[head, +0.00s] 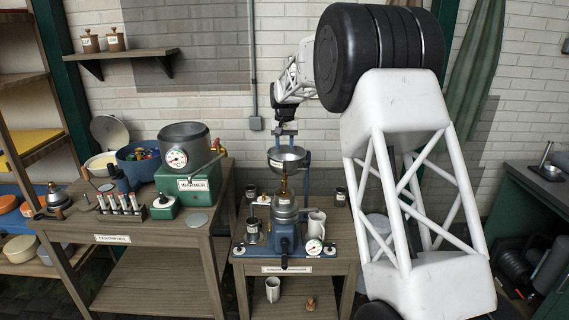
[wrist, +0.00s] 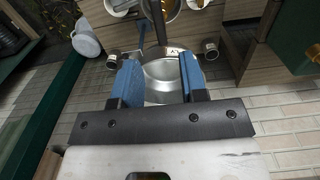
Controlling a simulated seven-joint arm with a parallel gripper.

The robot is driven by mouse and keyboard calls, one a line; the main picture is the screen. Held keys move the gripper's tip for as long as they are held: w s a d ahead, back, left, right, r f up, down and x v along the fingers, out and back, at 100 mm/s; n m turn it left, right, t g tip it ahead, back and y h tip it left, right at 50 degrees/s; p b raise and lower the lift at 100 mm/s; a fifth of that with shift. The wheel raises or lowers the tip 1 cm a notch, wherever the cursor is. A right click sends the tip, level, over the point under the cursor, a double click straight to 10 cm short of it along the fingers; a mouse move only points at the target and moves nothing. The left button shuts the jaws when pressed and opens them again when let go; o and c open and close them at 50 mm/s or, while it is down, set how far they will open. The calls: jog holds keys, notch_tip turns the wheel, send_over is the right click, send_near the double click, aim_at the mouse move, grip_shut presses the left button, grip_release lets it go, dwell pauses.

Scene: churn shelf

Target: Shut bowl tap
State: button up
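The steel supply bowl (head: 287,159) sits on top of the blue cream separator on the right-hand bench. The brass-coloured tap (head: 284,187) seems to be just under the bowl; its handle setting is too small to tell. My gripper (head: 285,131) points down just above the bowl. In the wrist view my gripper (wrist: 160,58) is open, its two blue fingers apart, with the shiny bowl (wrist: 162,80) seen in the gap between them. I see nothing held. The tap cannot be made out in the wrist view.
A green warmer (head: 188,185) stands on the left bench. The air left of the bowl is clear.

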aim_at(285, 164)
jog(key=shift+f, duration=0.15)
jog(key=shift+f, duration=3.8)
grip_shut()
